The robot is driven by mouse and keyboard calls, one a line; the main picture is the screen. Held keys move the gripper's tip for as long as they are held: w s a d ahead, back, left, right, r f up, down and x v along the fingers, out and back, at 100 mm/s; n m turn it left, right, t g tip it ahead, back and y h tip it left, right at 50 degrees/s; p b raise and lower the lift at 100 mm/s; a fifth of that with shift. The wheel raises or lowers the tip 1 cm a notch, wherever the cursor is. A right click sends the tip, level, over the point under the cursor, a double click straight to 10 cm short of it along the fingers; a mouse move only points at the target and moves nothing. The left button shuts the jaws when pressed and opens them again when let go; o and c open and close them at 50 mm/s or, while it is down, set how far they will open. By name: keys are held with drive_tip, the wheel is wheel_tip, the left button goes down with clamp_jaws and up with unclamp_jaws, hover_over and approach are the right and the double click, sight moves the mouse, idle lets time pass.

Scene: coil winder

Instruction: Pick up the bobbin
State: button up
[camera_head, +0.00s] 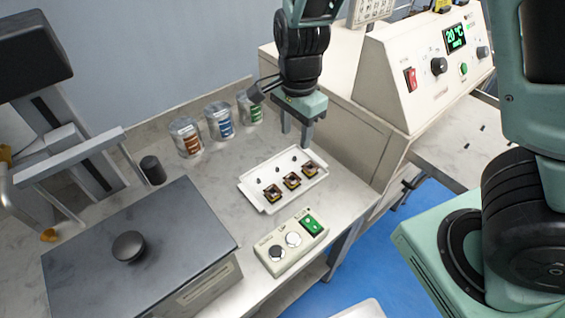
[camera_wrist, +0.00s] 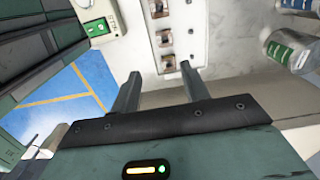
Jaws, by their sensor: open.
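Three square dark-and-copper coil pieces that look like bobbins stand in a row on a white tray (camera_head: 249,187): a left bobbin (camera_head: 273,192), a middle bobbin (camera_head: 292,181) and a right bobbin (camera_head: 310,168). I cannot tell which one the task means. My gripper (camera_head: 296,140) is open and empty, pointing down above the tray's far right side. In the wrist view my gripper (camera_wrist: 161,73) shows its two fingers spread apart, with the tray (camera_wrist: 203,38) beyond them. The nearest bobbin (camera_wrist: 167,62) shows close to the fingertips, apart from them, partly cut off by the tray edge area.
Behind the row are small dark pegs (camera_head: 277,169). Labelled jars (camera_head: 220,121) stand at the back. A control box (camera_head: 291,242) sits in front of the tray. A flat-topped unit (camera_head: 150,270) is at left, and the winder's console (camera_head: 425,75) at right.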

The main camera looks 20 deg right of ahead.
drive_tip(key=b, duration=0.2)
hover_over(292, 181)
drive_tip(key=f, duration=1.2)
drive_tip(key=shift+s+f, duration=0.1)
drive_tip(key=shift+s, duration=0.1)
drive_tip(key=shift+w+f, duration=0.15)
drive_tip(key=shift+f, duration=2.45)
drive_tip(key=c, duration=0.7)
